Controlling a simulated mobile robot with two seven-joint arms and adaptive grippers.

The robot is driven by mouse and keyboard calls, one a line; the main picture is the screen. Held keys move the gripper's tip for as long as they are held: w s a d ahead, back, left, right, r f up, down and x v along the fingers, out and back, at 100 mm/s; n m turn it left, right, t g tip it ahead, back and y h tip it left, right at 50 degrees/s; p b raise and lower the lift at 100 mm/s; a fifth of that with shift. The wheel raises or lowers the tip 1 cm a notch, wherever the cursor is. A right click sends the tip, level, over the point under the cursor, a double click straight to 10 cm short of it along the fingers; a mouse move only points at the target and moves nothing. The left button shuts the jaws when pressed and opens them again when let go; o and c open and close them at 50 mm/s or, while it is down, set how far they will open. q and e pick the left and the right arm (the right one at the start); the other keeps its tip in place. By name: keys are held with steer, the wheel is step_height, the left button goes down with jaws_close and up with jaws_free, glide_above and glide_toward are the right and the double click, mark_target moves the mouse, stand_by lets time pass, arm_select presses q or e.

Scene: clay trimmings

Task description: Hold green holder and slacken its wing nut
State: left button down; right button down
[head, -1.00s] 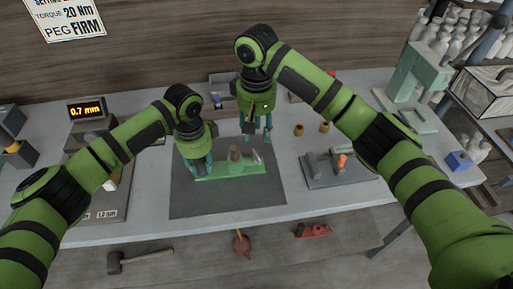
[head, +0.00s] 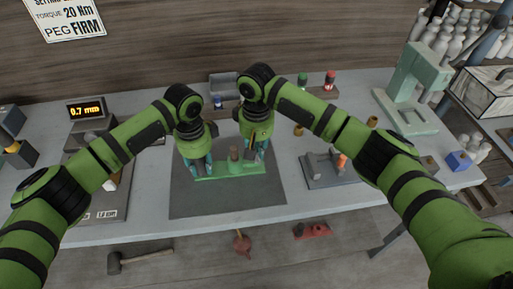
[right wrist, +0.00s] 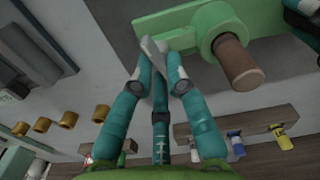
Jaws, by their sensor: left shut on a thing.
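The green holder (head: 228,171) lies on the dark mat (head: 225,200), with a brown upright peg (head: 234,153) standing in it. My left gripper (head: 197,168) is shut on the holder's left end. My right gripper (head: 256,154) is at the holder's right end. In the right wrist view, the grey wing nut (right wrist: 152,50) sits at the end of the green holder (right wrist: 182,38), beside the round collar with the brown peg (right wrist: 238,62). My right gripper's fingers (right wrist: 160,68) are parted at the wing nut, and contact is unclear. The head view hides the nut behind my right gripper.
A grey fixture (head: 325,176) with an orange part stands right of the mat. A box display (head: 87,109) reads 0.7 mm at the left. A green press (head: 405,100), small bottles (head: 330,80) and brass pieces (head: 298,130) stand behind and right. The mat's front is clear.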

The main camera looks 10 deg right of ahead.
steer(key=shift+n, duration=0.3)
steer(key=n, duration=0.4)
steer(key=shift+a, duration=0.25)
steer(key=n, duration=0.6)
steer(key=shift+s+a, duration=0.1)
steer(key=shift+a, duration=0.05)
steer(key=n, duration=0.5)
steer(key=shift+s, duration=0.1)
steer(key=n, duration=0.6)
steer(key=shift+s+a, duration=0.1)
steer(key=shift+s, duration=0.05)
steer(key=c, duration=1.2)
jaws_free()
steer(key=shift+n, duration=0.3)
steer(key=shift+s, duration=0.1)
